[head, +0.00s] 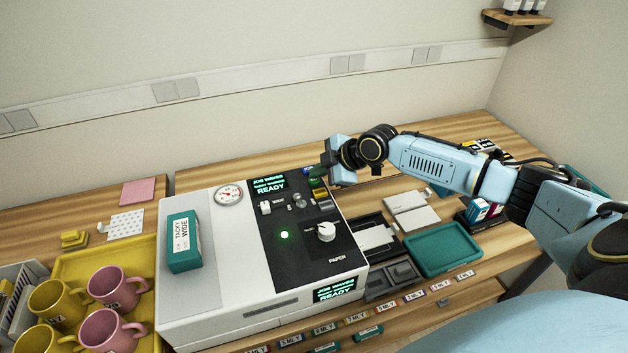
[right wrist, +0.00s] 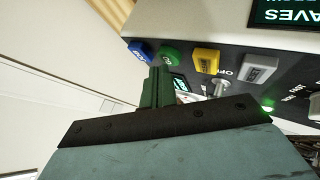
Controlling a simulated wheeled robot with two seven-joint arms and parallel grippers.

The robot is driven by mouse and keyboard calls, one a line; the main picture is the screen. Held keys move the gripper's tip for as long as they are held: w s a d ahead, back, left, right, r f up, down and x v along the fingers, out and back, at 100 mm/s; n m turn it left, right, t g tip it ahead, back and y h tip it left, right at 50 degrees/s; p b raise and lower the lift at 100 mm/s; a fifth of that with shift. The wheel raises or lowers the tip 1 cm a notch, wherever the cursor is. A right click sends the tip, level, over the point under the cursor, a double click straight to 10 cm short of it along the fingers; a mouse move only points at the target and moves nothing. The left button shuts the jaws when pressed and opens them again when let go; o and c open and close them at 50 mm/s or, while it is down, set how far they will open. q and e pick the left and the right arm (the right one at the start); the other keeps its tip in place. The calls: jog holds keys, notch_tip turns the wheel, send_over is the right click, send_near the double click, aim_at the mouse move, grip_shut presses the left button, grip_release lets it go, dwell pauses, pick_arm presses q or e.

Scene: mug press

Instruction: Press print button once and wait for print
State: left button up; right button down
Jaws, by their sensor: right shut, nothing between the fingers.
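The white printer (head: 205,300) has a black control panel (head: 275,235). Its upper screen (head: 269,184) and lower screen (head: 334,289) both read "JOB WAVES" and "READY". At the panel's far right edge is a row of buttons. In the right wrist view these are a blue button (right wrist: 139,50), a round green button (right wrist: 171,56), a yellow button (right wrist: 206,61) and a grey button (right wrist: 260,68). My right gripper (head: 322,172) is shut and empty over this row. Its fingertips (right wrist: 158,72) are at the green button; I cannot tell whether they touch. My left gripper is out of view.
A teal "TACKY WIDE" box (head: 184,242) stands on the printer. A yellow tray (head: 105,262) with several mugs is at left. A teal tray (head: 443,249) lies right of the printer. A green light (head: 284,235) glows on the panel.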

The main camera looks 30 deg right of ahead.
aim_at(318, 181)
jog(key=shift+f+b, duration=0.4)
jog(key=shift+f, duration=0.05)
dwell(0.6)
jog(key=shift+r, duration=0.15)
jog(key=shift+r+p, duration=0.75)
jog(key=shift+r, duration=0.1)
notch_tip(318, 181, up, 5)
jog(key=p, duration=0.4)
dwell(0.3)
dwell(0.5)
